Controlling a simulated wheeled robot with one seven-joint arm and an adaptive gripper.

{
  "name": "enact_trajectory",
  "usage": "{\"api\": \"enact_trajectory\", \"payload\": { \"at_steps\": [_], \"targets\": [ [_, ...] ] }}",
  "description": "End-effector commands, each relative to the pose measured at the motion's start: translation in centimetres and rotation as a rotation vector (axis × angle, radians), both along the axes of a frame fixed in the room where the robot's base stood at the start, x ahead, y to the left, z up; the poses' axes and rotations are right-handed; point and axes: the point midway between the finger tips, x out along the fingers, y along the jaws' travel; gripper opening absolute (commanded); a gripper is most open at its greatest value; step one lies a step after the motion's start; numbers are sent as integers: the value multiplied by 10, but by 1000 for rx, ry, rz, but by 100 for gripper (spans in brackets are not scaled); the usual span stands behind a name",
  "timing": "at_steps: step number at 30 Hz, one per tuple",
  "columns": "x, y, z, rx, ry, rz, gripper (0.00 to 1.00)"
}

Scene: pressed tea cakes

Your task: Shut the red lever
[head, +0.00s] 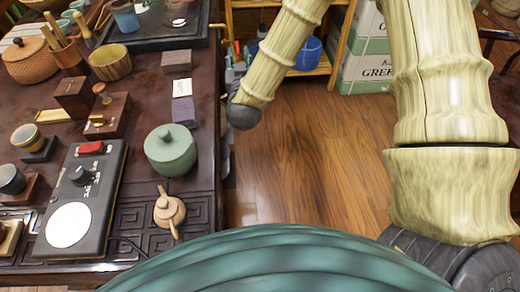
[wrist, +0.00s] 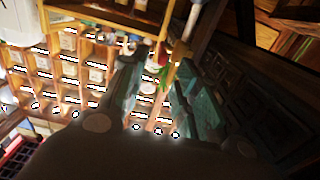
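A small red lever (head: 90,147) sits at the top end of a dark grey panel (head: 108,172) on the left table in the head view. A black knob (head: 79,175) and a white disc (head: 68,225) are on the same panel. The lever is small, so its exact position is hard to tell. My gripper (wrist: 167,68) shows in the wrist view with two dark fingers apart and nothing seen between them. It points toward a lit shelf, and the red lever is not visible there. The gripper itself cannot be made out in the head view.
On the dark table (head: 140,90), a green lidded jar (head: 170,152) and a small clay teapot (head: 168,212) stand right of the panel. A wooden block (head: 106,118) stands behind it. Wooden floor (head: 300,150) is clear right of the table. Lit shelves (wrist: 70,70) fill the wrist view's left.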

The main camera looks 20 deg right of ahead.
Motion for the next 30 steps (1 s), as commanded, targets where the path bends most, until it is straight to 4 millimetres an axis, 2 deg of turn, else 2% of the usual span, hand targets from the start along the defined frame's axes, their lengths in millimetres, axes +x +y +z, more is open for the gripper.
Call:
{"api": "enact_trajectory", "payload": {
  "at_steps": [6, 12, 20, 30],
  "targets": [
    [-30, 9, 0, -1, 1, 2, 31],
    [-50, 15, 0, 1, 14, 8, 31],
    [-61, 21, -28, 27, 140, 70, 31],
    [-90, 29, -69, 68, 335, 146, 31]
  ]
}}
